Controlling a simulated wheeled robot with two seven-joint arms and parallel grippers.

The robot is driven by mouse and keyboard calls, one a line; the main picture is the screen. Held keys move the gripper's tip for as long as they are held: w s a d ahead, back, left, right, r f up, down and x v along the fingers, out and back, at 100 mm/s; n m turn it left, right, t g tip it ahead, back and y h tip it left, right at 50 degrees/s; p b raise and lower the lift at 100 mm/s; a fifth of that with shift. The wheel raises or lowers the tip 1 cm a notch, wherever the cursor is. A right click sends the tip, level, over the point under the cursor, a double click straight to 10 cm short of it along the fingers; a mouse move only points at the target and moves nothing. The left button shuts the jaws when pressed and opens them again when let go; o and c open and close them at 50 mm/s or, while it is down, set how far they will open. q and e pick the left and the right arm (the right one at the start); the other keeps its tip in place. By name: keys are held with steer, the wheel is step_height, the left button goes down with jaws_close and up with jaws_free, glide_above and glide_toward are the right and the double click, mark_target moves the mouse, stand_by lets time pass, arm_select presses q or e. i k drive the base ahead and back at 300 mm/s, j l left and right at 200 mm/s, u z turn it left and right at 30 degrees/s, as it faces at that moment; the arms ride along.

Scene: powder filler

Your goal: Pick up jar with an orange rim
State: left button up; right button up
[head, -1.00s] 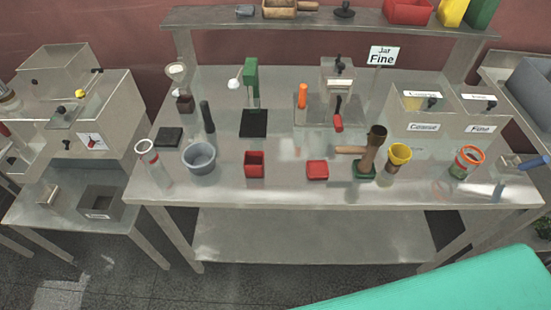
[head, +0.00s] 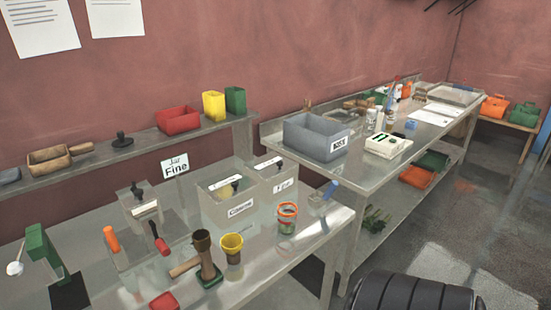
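The jar with an orange rim (head: 287,218) stands upright near the right front part of the metal table (head: 240,290). It looks clear, with the orange band around its top and some greenish and reddish colour lower down. It stands right of a yellow cup (head: 231,245) and in front of the clear bin labelled Fine (head: 283,185). Neither of my grippers is in view, and nothing is touching the jar.
A clear bin labelled Coarse (head: 238,210) stands beside the Fine bin. A second table holds a grey bin (head: 315,137).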

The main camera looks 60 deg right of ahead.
mark_target(287, 211)
steer(key=z, duration=1.85)
steer(key=u, duration=0.65)
steer(key=i+l+u, duration=0.15)
steer(key=l+u, duration=0.3)
steer(key=i+l+u, duration=0.1)
steer(key=l+u, duration=0.15)
steer(key=u, duration=0.15)
steer(key=l+u, duration=0.9)
steer(key=k+l+u, duration=0.1)
steer(key=l, duration=0.3)
steer(key=l+u, duration=0.1)
steer(key=l, duration=0.3)
steer(key=k+l, duration=0.2)
steer(key=l, duration=0.2)
steer(key=k+l+u, duration=0.15)
steer(key=l, duration=0.2)
steer(key=l+u, duration=0.1)
steer(key=l, duration=0.3)
steer(key=k+l+u, duration=0.1)
steer(key=l, duration=0.25)
steer(key=k, duration=0.1)
